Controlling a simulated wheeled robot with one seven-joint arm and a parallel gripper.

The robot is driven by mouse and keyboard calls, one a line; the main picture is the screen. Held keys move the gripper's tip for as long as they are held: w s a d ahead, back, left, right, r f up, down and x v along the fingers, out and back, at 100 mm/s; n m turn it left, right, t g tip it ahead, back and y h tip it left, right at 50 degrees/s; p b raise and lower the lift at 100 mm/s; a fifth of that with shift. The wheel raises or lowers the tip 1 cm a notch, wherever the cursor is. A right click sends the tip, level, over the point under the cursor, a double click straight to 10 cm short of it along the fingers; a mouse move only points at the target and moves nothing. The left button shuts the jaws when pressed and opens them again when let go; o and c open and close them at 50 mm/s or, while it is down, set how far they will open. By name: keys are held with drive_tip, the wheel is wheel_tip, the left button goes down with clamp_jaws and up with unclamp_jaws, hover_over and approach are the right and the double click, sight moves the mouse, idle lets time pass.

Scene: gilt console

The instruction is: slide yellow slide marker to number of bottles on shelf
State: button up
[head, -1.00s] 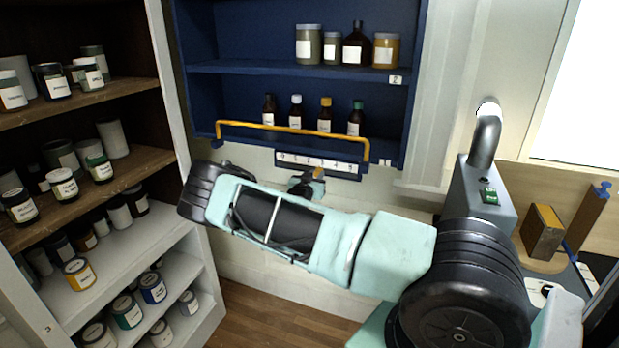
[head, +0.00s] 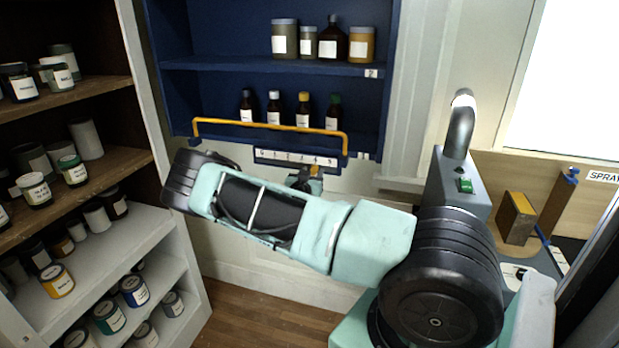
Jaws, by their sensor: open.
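A blue cabinet holds a white number strip (head: 285,156) under its lower shelf. A small yellow piece, seemingly the slide marker (head: 316,171), shows just below the strip's right half, near the 4. My gripper (head: 304,181) is at the marker, below the strip, and is open. My own arm partly hides it, and I cannot tell whether its fingers touch the marker. Several small dark bottles (head: 274,108) with white, yellow and green caps stand in a row on the lower shelf. The upper shelf holds jars (head: 285,38) and a brown bottle (head: 333,38).
A yellow rail (head: 270,126) runs across the cabinet front, just above the strip. A shelf rack (head: 110,248) with several labelled jars stands close on the left. A wooden block (head: 516,218) stands on the counter at right. Wood floor shows below.

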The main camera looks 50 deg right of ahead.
drive_tip(key=b+v, duration=0.6)
drive_tip(key=v, duration=1.1)
drive_tip(key=shift+a+b, duration=0.2)
drive_tip(key=shift+b, duration=0.2)
drive_tip(key=shift+s, duration=0.1)
drive_tip(key=a+f+n+g+y, duration=0.1)
drive_tip(key=a+f+n+y, duration=0.1)
drive_tip(key=a+f+y, duration=0.7)
drive_tip(key=s+a+n+g+y+b, duration=0.1)
drive_tip(key=a+n+y, duration=0.15)
drive_tip(key=a, duration=0.65)
drive_tip(key=s+a+n+y+b, duration=0.1)
drive_tip(key=s+a+n+y, duration=0.15)
drive_tip(key=a, duration=0.75)
drive_tip(key=s+a+r+n+g+y, duration=0.25)
drive_tip(key=s+a+r+y, duration=0.2)
drive_tip(key=a, duration=0.45)
drive_tip(key=s+a+r+n+g, duration=0.1)
drive_tip(key=s+a+r+n, duration=0.1)
drive_tip(key=s+r+n, duration=0.3)
drive_tip(key=s+a+r+n+g+h+b, duration=0.1)
drive_tip(key=s+r+n, duration=0.4)
drive_tip(key=s, duration=0.8)
drive_tip(key=shift+a+n, duration=0.4)
drive_tip(key=shift+n, duration=0.55)
